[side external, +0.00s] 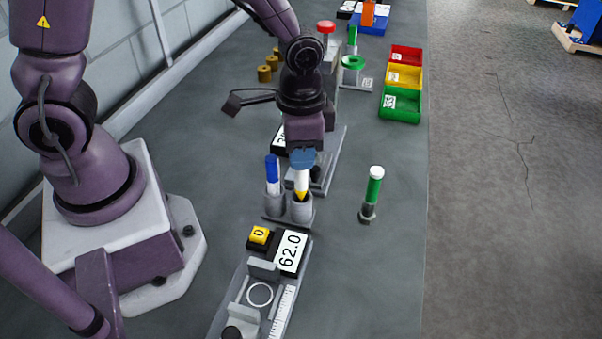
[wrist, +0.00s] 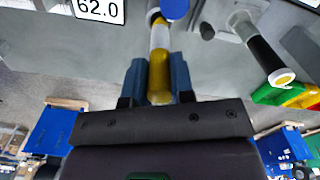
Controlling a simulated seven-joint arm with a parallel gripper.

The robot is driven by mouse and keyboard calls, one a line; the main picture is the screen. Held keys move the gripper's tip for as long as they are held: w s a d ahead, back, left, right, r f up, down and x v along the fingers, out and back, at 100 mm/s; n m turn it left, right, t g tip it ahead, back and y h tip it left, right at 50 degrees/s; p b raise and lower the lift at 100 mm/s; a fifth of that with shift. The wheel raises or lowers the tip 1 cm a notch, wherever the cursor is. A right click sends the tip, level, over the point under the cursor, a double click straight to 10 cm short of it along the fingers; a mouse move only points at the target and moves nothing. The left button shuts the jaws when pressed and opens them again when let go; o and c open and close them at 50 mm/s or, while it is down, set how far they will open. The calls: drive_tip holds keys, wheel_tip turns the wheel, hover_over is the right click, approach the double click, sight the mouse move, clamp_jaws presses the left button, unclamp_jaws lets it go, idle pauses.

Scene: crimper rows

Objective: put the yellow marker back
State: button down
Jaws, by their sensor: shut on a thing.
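The yellow marker (side external: 302,182) is upright, with a white barrel and a yellow lower tip. My gripper (side external: 302,160) has blue fingers shut on its upper end. In the wrist view the marker (wrist: 159,72) runs out from between the fingers (wrist: 159,82). Its tip is at the mouth of the right grey cup (side external: 302,211) of a two-cup holder; I cannot tell how far inside it is. The blue marker (side external: 272,170) stands in the left cup (side external: 274,205), and its blue end (wrist: 174,8) shows in the wrist view.
A green marker (side external: 374,188) with a white top stands in a small grey base to the right. A caliper-like device with a 62.0 display (side external: 291,251) lies in front. Red, yellow and green bins (side external: 401,104) stand behind right. The table between holder and green marker is clear.

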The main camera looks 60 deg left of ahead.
hover_over(301, 199)
drive_tip(key=shift+w+a+f, duration=0.1)
drive_tip(key=shift+a+f, duration=0.05)
drive_tip(key=shift+f, duration=0.95)
drive_tip(key=shift+w+a+f, duration=0.1)
drive_tip(key=shift+f, duration=1)
drive_tip(key=c, duration=1)
unclamp_jaws()
drive_tip(key=shift+f, duration=0.15)
wheel_tip(301, 199, up, 12)
drive_tip(key=shift+r, duration=0.1)
drive_tip(key=shift+s+a+r+n+t, duration=0.75)
drive_tip(key=shift+s+a+r+t, duration=0.25)
drive_tip(key=shift+s+r, duration=0.9)
drive_tip(key=shift+s+a+r+n+t, duration=0.85)
drive_tip(key=shift+s+a+r, duration=0.5)
drive_tip(key=shift+r, duration=0.9)
drive_tip(key=shift+s+a+r+n+t, duration=0.7)
drive_tip(key=shift+s+a+r+t, duration=0.2)
drive_tip(key=shift+s+r, duration=1.1)
